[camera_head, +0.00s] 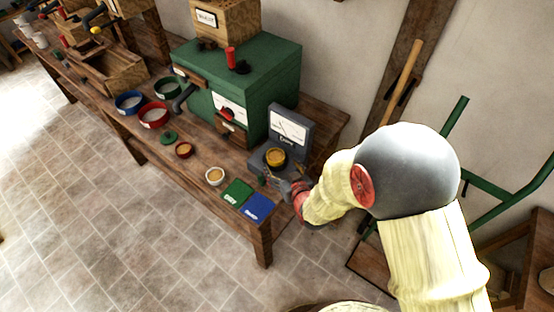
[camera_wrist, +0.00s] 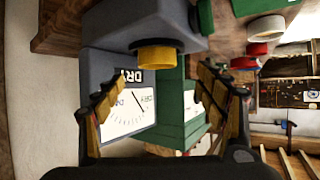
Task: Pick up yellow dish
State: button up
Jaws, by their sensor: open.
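The yellow dish (camera_head: 275,156) sits on the grey platform of the scale (camera_head: 290,128), in front of its dial. In the wrist view the yellow dish (camera_wrist: 157,57) shows from the side, ahead of my fingers and between their lines. My gripper (camera_head: 290,184) is beside the scale at its front right in the head view. In the wrist view my gripper (camera_wrist: 160,95) is open, one finger at the left and one at the right, with nothing between the tips. A gap shows between the fingers and the dish.
A green card (camera_head: 236,192) and a blue card (camera_head: 258,207) lie at the table's near end. A green machine (camera_head: 245,85) stands behind.

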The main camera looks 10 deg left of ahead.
aim_at(273, 151)
jog(key=shift+w+a+r, duration=0.15)
jog(key=shift+w+a, duration=0.05)
jog(key=shift+w, duration=0.1)
jog(key=x, duration=0.2)
jog(key=b+x, duration=0.1)
jog(key=x, duration=0.3)
jog(key=shift+w+d+f+b, duration=0.1)
jog(key=shift+w+f+b, duration=0.15)
jog(key=shift+w+b, duration=0.15)
jog(key=shift+w+a, duration=0.2)
jog(key=shift+w, duration=0.05)
jog(key=shift+c, duration=1.3)
jog(key=c, duration=1.1)
jog(key=shift+c, duration=0.2)
jog(key=shift+r, duration=0.1)
